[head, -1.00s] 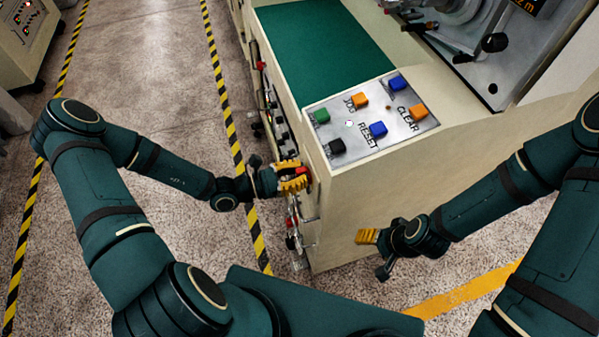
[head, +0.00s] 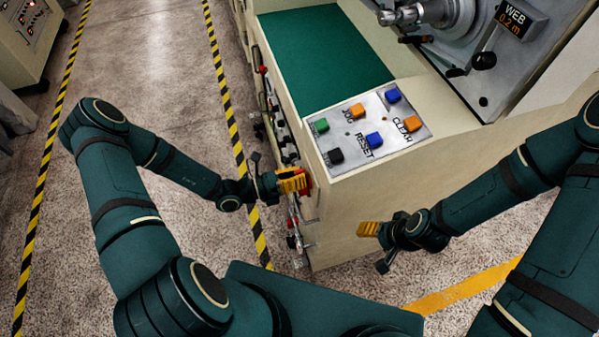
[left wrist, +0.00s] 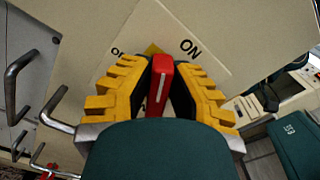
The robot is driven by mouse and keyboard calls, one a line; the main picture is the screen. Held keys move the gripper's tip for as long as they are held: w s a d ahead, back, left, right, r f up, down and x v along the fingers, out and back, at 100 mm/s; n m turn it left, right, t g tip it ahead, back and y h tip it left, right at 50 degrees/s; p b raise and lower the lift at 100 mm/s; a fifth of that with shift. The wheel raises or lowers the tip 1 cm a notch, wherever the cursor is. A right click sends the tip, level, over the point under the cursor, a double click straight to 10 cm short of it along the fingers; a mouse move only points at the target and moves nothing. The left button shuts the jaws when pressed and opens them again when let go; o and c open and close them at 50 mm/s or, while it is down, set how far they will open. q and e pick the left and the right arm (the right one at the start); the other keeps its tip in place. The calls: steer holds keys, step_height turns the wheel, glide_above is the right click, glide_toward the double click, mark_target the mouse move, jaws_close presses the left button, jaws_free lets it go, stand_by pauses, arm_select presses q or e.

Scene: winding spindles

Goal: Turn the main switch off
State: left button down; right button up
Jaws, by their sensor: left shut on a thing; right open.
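The main switch has a red handle (left wrist: 160,85) with a white line, on a pale plate (left wrist: 205,62) on the machine's side. The plate reads ON at upper right; a label beginning with O at left is partly hidden. My left gripper (left wrist: 163,70) has its yellow fingers shut on the red handle, one on each side. In the head view the left gripper (head: 293,181) is at the machine's left side, with a bit of red (head: 306,180) at its tips. The handle's white line points up between the labels in the wrist view. My right gripper (head: 368,229) is open and empty before the machine's front face.
A button panel (head: 333,130) with RESET, JOG and CLEAR labels lies on the machine top above the left gripper. A green surface (head: 320,55) lies behind it. Metal handles (left wrist: 20,85) stick out near the left gripper. Floor left of the machine is open.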

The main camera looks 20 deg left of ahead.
arm_select(q)
steer(key=n+p, duration=0.1)
steer(key=n, duration=0.2)
steer(key=shift+w+f, duration=0.1)
steer(key=shift+w, duration=0.05)
steer(key=n, duration=0.2)
steer(key=shift+w+a+f+n+p, duration=0.15)
steer(key=shift+f+n+p, duration=0.05)
steer(key=shift+n+p, duration=0.1)
steer(key=n, duration=0.3)
steer(key=shift+f, duration=0.3)
steer(key=shift+w+a+f+n, duration=0.1)
steer(key=shift+f+n, duration=0.1)
steer(key=shift+n, duration=1.4)
steer(key=c, duration=0.9)
jaws_free()
